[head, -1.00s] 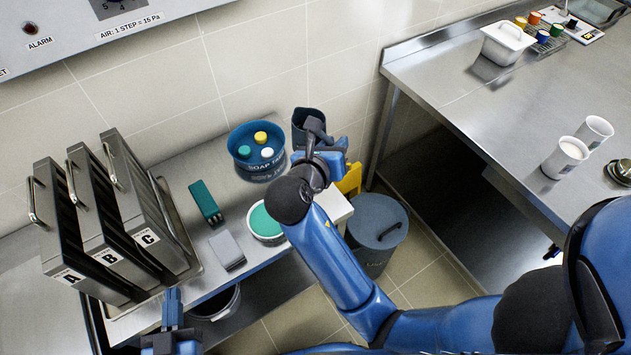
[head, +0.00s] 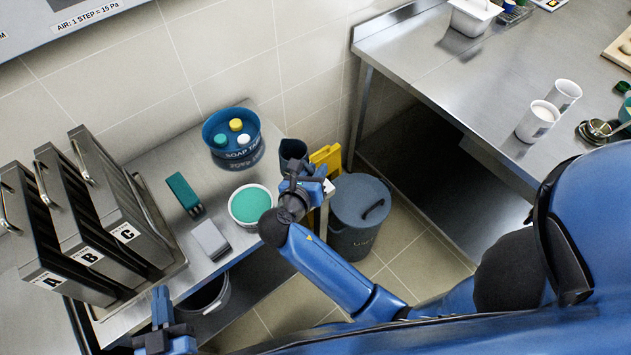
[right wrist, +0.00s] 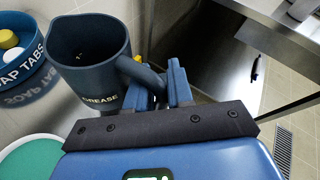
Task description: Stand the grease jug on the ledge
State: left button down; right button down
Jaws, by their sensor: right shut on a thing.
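The dark blue grease jug (head: 293,150) is upright at the right end of the steel ledge (head: 170,160), beside the soap tabs tub (head: 231,145). In the right wrist view the jug (right wrist: 88,62) shows its open mouth and the lettering "GREASE". My right gripper (head: 312,172) is shut on the jug's handle; its blue fingers (right wrist: 160,88) show in the right wrist view. The jug's base is hidden, so I cannot tell whether it touches the ledge. My left gripper (head: 162,325) is low at the front of the ledge, apart from the jug; its jaw opening is unclear.
A teal-topped round tub (head: 251,205), a grey block (head: 211,240) and a green block (head: 183,192) lie on the ledge. Filters marked A, B and C (head: 120,215) stand at left. A lidded bin (head: 360,215) and a yellow thing (head: 327,157) are just right.

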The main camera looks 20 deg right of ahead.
jog(key=shift+f, duration=2.3)
jog(key=c, duration=1)
grip_release()
jog(key=shift+f, duration=0.1)
